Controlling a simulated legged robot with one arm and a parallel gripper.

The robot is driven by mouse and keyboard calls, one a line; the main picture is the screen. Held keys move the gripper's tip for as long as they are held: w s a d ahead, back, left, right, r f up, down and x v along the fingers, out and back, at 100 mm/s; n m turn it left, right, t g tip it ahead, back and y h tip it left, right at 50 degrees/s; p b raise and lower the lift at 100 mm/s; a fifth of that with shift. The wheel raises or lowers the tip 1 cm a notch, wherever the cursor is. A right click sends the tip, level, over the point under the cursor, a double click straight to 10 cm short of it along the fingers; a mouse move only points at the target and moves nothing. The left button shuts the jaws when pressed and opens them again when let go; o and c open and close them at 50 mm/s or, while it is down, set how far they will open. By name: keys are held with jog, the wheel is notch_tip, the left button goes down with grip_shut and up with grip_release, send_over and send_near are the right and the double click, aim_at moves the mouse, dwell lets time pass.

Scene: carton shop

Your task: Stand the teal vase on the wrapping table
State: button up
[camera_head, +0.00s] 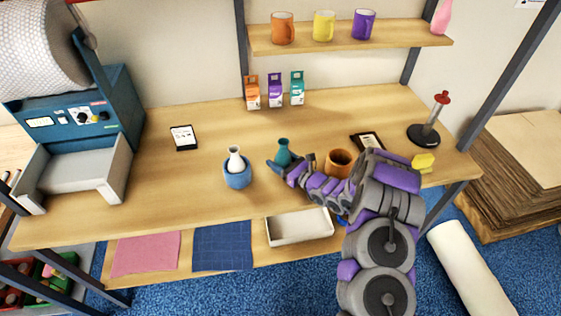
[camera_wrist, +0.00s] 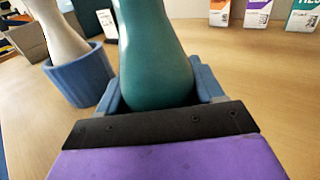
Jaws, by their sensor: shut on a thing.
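The teal vase (camera_head: 283,152) is upright over the middle of the wooden wrapping table (camera_head: 200,120). In the wrist view the teal vase (camera_wrist: 155,60) fills the centre, with its lower body between the blue fingers of my gripper (camera_wrist: 160,95). My gripper (camera_head: 277,166) is shut on the vase. The underside of the vase is hidden behind the gripper, so I cannot tell whether it touches the tabletop.
A blue pot (camera_head: 238,176) with a white vase (camera_head: 235,159) stands just left of my gripper. An orange pot (camera_head: 340,163) is close on the right. Small cartons (camera_head: 275,91) stand behind. The tabletop left of the blue pot is mostly clear.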

jog(key=shift+d, duration=0.15)
jog(key=o, duration=0.9)
jog(key=shift+d, duration=0.35)
jog(key=o, duration=0.4)
jog(key=shift+d+r, duration=0.1)
jog(key=shift+d, duration=0.5)
jog(key=shift+a, duration=0.65)
jog(key=v, duration=0.3)
jog(key=p+v, duration=0.1)
jog(key=v, duration=0.3)
jog(key=p+v, duration=0.1)
jog(key=v, duration=0.2)
jog(key=shift+w+d, duration=0.1)
jog(key=shift+d, duration=0.45)
jog(key=shift+s+d, duration=0.25)
jog(key=shift+s, duration=0.05)
jog(key=shift+s+a, duration=0.1)
jog(key=shift+s, duration=0.35)
